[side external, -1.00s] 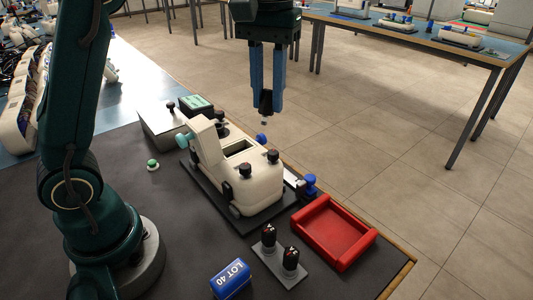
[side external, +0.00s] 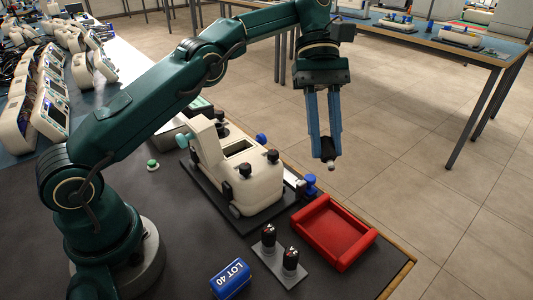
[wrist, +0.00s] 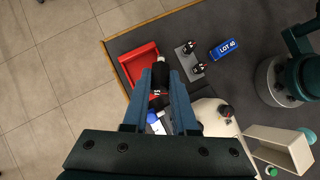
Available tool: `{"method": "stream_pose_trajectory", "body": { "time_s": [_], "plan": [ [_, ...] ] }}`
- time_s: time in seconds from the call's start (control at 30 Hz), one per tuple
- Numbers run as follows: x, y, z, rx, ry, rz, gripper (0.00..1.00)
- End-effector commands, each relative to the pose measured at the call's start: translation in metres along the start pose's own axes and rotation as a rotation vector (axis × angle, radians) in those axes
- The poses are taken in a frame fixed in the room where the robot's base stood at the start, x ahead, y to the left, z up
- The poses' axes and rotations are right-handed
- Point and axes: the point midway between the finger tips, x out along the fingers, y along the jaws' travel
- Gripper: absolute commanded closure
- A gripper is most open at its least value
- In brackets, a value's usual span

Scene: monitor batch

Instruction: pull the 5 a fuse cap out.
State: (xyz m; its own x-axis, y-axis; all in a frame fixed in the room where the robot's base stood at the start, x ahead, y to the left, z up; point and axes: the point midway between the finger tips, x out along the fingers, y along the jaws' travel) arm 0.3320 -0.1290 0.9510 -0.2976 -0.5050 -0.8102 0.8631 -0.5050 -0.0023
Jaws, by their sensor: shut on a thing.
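My gripper (side external: 327,146) is shut on a black fuse cap (side external: 328,152), with a small pale tip pointing down. It is held in the air, right of the cream monitor (side external: 262,188) and above the red tray's level. In the wrist view the black cap (wrist: 160,76) sits between the fingertips, overlapping the red tray (wrist: 133,62). I cannot read a rating on it. The monitor stands on a dark base plate, with black caps (side external: 273,156) on it and a recess (side external: 240,150) in its top.
The red tray (side external: 372,236) is empty, at the table's right edge. In front of the monitor, a grey plate (side external: 282,268) carries two black caps with red marks. A blue LOT 40 block (side external: 231,279) lies nearby. A blue knob (side external: 310,181) sits beside the monitor.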

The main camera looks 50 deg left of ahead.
Motion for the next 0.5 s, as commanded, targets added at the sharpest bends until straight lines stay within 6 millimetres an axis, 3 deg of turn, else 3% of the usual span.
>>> {"method": "stream_pose_trajectory", "body": {
  "time_s": [0.27,0.5],
  "plan": [
    [0.019,0.005,-0.006,-0.019,-0.089,0.007,1.00],
    [0.071,0.009,-0.026,-0.022,-0.296,0.004,1.00]
  ]
}}
